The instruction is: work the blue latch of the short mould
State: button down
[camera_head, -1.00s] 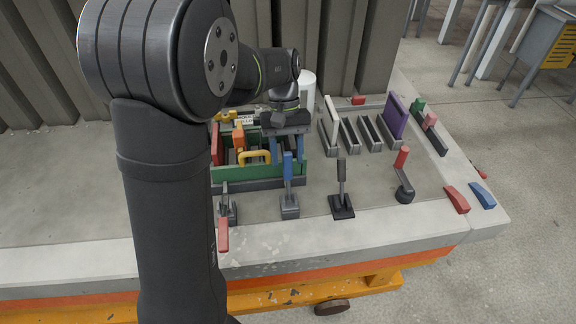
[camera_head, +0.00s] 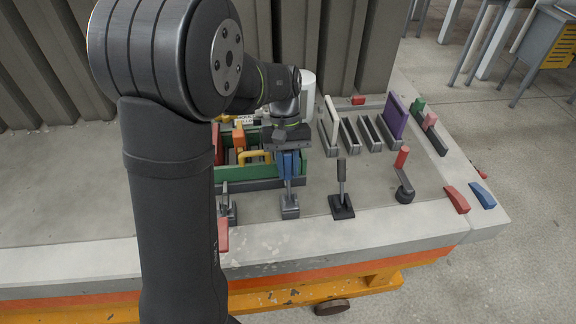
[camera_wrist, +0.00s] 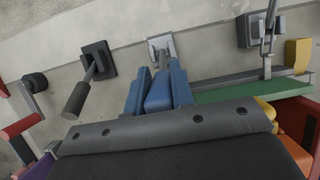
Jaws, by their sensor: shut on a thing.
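The blue latch is an upright lever on a grey base (camera_head: 290,208), in front of the short green-walled mould (camera_head: 250,174). My gripper (camera_head: 289,165) has come down over the lever from above, with its blue fingers on either side of the blue handle. In the wrist view the blue handle (camera_wrist: 159,94) sits between the two fingers, which are shut on it, and the latch's grey base (camera_wrist: 162,46) shows beyond the fingertips. My gripper hides much of the handle in the head view.
A black-handled lever (camera_head: 342,178) stands close to the right, and a red-handled one (camera_head: 223,232) is at the left, partly behind my arm. A red crank (camera_head: 402,160) and slotted racks (camera_head: 368,134) are further right. Bare bench lies in front.

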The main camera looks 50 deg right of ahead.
jog(key=shift+a, duration=0.1)
jog(key=shift+s+a+r+t+h, duration=0.25)
jog(key=shift+s+a+t+h, duration=0.15)
jog(key=shift+s+t+h, duration=0.1)
jog(key=shift+s+a+f+t+h, duration=1.2)
jog(key=shift+s+a+t+h, duration=0.1)
jog(key=shift+t+h, duration=0.55)
jog(key=shift+s+a+f+t+h, duration=1.15)
jog(key=shift+s+a+t+h, duration=0.2)
jog(key=shift+t+h, duration=0.55)
jog(key=shift+s+a+f+t+h, duration=1.2)
jog(key=shift+s+a+t+h, duration=0.1)
jog(key=shift+t+h, duration=0.55)
jog(key=c, duration=1.2)
grip_release()
jog(key=shift+c, duration=0.2)
